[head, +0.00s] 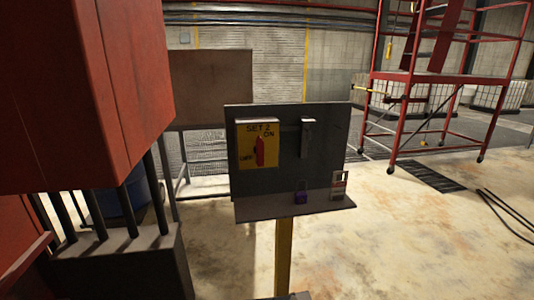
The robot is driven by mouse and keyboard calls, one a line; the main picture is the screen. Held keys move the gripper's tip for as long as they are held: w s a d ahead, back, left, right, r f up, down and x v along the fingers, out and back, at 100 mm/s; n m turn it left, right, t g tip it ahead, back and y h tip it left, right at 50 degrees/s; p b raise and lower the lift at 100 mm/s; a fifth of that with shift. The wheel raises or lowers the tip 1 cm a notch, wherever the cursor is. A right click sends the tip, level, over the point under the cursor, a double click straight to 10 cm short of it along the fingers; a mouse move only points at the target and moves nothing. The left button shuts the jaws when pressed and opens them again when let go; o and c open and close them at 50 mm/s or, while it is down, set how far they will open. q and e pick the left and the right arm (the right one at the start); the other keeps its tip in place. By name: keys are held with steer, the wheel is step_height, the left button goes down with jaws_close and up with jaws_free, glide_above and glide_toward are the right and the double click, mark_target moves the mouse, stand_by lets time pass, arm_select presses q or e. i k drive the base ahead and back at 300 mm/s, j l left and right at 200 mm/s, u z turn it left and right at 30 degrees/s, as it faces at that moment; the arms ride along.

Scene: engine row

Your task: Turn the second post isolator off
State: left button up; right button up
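The isolator (257,145) is a yellow plate marked "SET 2", "ON" and "OFF", on the upper left of a dark grey panel (285,185). Its red handle (260,151) stands nearly upright, with its upper end toward the "ON" mark. The panel is carried by a yellow post (284,255) in the middle of the head view. Neither of my grippers is in view.
A grey bracket (307,138) is on the panel's right. A purple padlock (301,197) and a pale tag (339,185) are at the ledge (290,208). A large red cabinet (80,90) blocks the left. Floor on the right is open before a red scaffold (440,75).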

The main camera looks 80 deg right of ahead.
mark_target(259, 149)
steer(key=z, duration=2.65)
